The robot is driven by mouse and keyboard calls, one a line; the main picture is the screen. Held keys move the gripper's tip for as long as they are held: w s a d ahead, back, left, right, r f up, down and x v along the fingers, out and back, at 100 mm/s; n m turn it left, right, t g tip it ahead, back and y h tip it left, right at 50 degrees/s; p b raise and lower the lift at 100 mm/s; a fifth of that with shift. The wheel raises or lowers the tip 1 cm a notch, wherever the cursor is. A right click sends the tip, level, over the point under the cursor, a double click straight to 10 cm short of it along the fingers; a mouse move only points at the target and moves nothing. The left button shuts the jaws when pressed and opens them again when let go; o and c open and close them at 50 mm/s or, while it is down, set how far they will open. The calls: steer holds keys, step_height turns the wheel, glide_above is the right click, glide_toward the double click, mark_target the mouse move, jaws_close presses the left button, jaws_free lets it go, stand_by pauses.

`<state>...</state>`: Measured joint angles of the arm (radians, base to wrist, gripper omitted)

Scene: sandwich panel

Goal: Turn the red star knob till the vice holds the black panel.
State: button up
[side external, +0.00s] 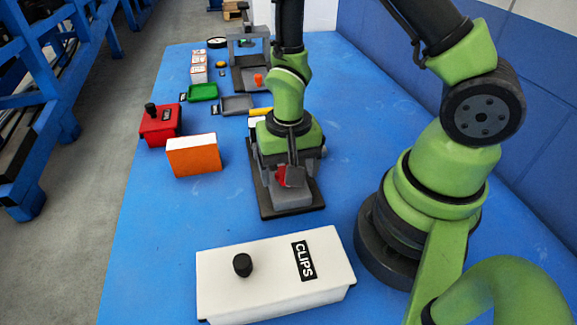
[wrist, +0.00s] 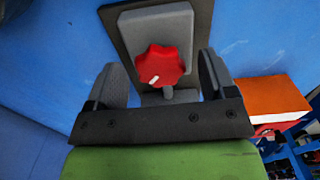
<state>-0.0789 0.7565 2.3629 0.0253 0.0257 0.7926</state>
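The red star knob (wrist: 160,64) sits on the end of the grey vice (wrist: 157,20), its white mark pointing to the lower left in the wrist view. My gripper (wrist: 161,68) is open, one finger on each side of the knob, with a visible gap on both sides. In the side view my gripper (side external: 288,172) is down at the vice (side external: 292,198), with only part of the knob (side external: 281,177) showing beside a finger. The vice stands on a dark base plate (side external: 308,203). I cannot make out the black panel; my gripper hides much of the vice.
A white box labelled CLIPS (side external: 270,277) stands in front. An orange-sided block (side external: 194,156) and a red box (side external: 160,125) stand to the left. Green (side external: 203,92) and grey (side external: 238,105) trays lie behind. The blue table (side external: 165,215) is clear at front left.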

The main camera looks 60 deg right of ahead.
step_height(320, 180, up, 10)
stand_by(0.8)
steer(key=s+r+n+t+y, duration=0.1)
steer(key=s+r+n+t, duration=0.1)
steer(key=r, duration=0.6)
steer(key=s+r+n+t+y, duration=0.1)
steer(key=s+r+n+t, duration=0.1)
steer(key=s+r+t, duration=0.3)
step_height(320, 180, up, 3)
steer(key=shift+s+a+f+n, duration=0.1)
steer(key=shift+s+a+n, duration=0.2)
steer(key=shift+s+a, duration=0.2)
stand_by(0.7)
